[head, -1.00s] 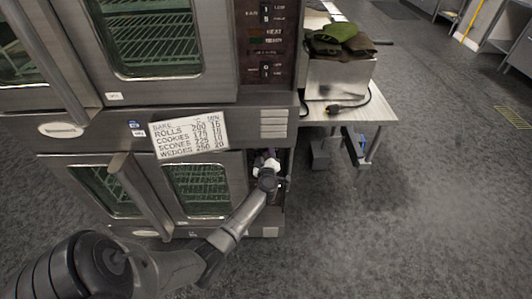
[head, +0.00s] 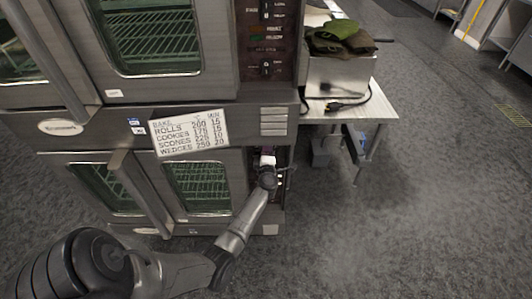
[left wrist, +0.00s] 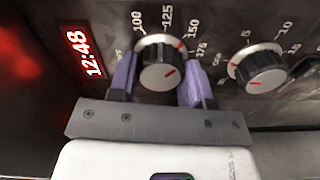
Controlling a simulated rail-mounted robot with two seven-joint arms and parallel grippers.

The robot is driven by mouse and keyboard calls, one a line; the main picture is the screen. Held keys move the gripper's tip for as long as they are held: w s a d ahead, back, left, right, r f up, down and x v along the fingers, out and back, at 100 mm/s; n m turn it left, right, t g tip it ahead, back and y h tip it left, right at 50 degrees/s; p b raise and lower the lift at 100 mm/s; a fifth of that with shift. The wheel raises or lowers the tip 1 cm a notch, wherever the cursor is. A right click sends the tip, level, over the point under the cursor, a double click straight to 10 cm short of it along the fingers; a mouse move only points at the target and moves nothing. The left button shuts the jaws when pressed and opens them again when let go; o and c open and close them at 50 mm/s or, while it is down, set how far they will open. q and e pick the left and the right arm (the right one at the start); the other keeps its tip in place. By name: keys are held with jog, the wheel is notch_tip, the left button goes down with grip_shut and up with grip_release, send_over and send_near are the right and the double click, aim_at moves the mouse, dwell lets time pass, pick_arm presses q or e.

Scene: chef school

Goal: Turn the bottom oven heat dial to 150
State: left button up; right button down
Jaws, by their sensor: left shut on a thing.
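The bottom oven heat dial (left wrist: 161,72) is a black knob on a silver ring, with 100, 125, 150 and 175 printed around it. The exact setting is hard to tell. My left gripper (left wrist: 157,66) has its purple fingers on both sides of this knob, shut on it. In the head view my left gripper (head: 267,160) is at the lower oven's control panel and hides the dial. My right gripper is not in view.
A second dial (left wrist: 258,68), marked 5, 10 and 15, sits close to the right finger. A red 12:48 display (left wrist: 82,52) is to the left. The oven door handle (head: 142,190) sticks out left of my arm. A table (head: 365,108) stands right of the oven.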

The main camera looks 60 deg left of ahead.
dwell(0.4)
pick_arm(q)
jog(key=o, duration=0.9)
jog(key=shift+p+v, duration=1.7)
jog(key=shift+v, duration=5.25)
